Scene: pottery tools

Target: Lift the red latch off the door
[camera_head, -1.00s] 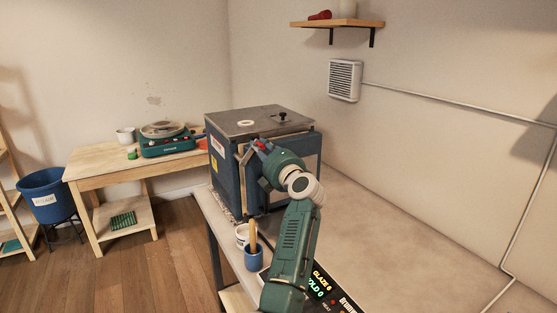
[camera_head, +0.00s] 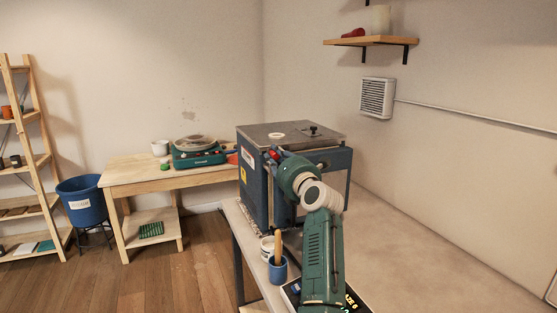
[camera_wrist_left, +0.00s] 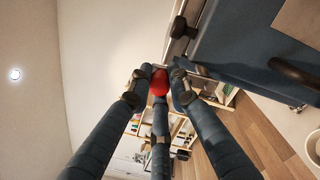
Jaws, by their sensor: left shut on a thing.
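The blue kiln (camera_head: 254,192) with a grey top stands on the bench. My left gripper (camera_head: 273,155) is at its upper front edge, shut on the small red latch (camera_head: 270,156). In the left wrist view, the latch's red round end (camera_wrist_left: 159,82) sits between the fingers of the gripper (camera_wrist_left: 158,88). The kiln's blue side (camera_wrist_left: 235,45) fills the upper right there, close beside the fingers. My arm covers much of the kiln's door in the head view, so I cannot tell whether the latch is clear of it. My right gripper is not in view.
A blue cup (camera_head: 278,272) holding a wooden tool and a white tub (camera_head: 267,248) stand on the bench below the kiln. A wooden table (camera_head: 125,175) with a green pottery wheel (camera_head: 198,152) is at left. The bench (camera_head: 420,245) right of my arm is clear.

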